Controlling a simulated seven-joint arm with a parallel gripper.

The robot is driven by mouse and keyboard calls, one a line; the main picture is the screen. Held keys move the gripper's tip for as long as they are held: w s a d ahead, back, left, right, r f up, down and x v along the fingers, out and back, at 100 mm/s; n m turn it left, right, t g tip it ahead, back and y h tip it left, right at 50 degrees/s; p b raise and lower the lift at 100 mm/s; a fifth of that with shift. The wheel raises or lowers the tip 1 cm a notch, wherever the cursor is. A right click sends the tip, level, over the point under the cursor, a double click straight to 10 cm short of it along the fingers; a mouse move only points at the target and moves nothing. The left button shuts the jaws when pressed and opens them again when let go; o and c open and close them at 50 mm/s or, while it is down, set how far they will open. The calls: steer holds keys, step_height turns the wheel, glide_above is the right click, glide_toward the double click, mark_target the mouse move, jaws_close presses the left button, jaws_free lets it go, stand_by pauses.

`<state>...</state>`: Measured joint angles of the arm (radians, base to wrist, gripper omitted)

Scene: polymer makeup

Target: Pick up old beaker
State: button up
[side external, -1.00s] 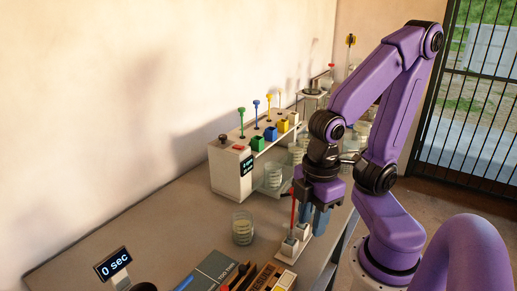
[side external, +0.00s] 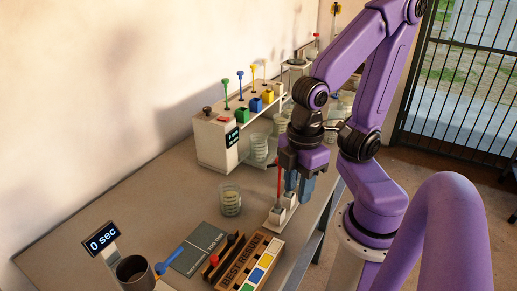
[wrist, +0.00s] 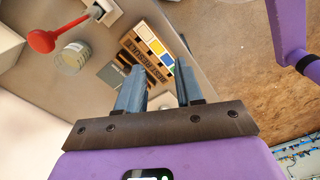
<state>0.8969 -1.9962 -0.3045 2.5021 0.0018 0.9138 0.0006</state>
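A clear glass beaker with graduations (side external: 230,201) stands upright on the open table in the side view. It also shows in the wrist view (wrist: 72,58), left of my fingers. Another clear beaker (side external: 258,149) stands under the dispenser rack. I cannot tell which beaker is the old one. My gripper (side external: 298,184) points down behind a red stirrer-like stick (side external: 279,178), right of the nearer beaker and apart from it. In the wrist view its two blue fingers (wrist: 160,86) are apart with nothing between them.
A dispenser rack (side external: 218,140) with coloured knobs stands at the back left. A small white stand (side external: 280,214) sits near the table's right edge. The table's left middle is clear.

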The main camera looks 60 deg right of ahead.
stand_by(0.3)
steer(key=o, duration=1.2)
